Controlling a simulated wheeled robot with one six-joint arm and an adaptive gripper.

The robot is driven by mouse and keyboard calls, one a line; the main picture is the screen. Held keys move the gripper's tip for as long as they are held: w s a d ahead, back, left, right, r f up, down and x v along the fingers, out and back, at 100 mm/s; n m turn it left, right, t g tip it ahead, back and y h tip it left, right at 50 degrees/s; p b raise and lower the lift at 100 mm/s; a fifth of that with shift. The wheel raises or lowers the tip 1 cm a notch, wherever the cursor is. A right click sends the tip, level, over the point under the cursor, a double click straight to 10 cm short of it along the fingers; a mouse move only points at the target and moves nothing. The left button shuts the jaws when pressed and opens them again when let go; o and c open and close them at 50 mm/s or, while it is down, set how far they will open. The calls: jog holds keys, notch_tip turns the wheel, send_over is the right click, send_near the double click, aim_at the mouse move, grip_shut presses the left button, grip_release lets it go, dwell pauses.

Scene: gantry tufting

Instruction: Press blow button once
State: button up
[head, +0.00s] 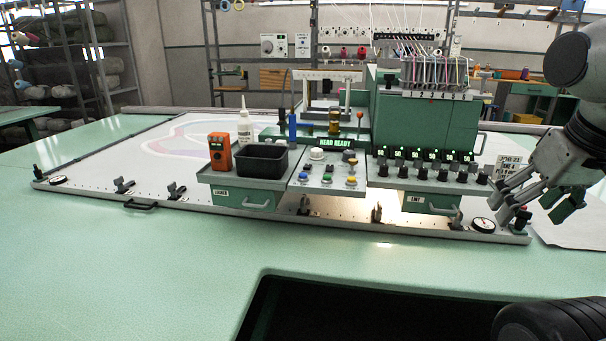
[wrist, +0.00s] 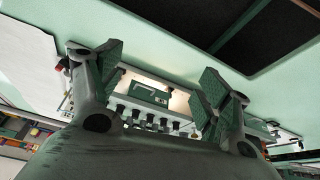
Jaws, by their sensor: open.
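The control panel (head: 309,187) sits at the middle front of the machine, with several small coloured buttons and a white knob (head: 317,154). Blue buttons (head: 303,177) and yellow ones (head: 351,181) show on it. The labels are too small to read, so I cannot tell which is the blow button. My gripper (head: 535,202) is at the right, open and empty, beyond the right end of the row of black knobs and well apart from the panel. In the wrist view my gripper (wrist: 161,72) has its fingers spread, with the knob row showing between them.
A black tray (head: 261,160), an orange device (head: 220,152) and a white bottle (head: 244,127) stand left of the panel. The row of black knobs (head: 431,174) lies between panel and gripper. A green head unit (head: 425,125) rises behind. The green table (head: 150,270) is clear in front.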

grip_shut()
dwell(1.4)
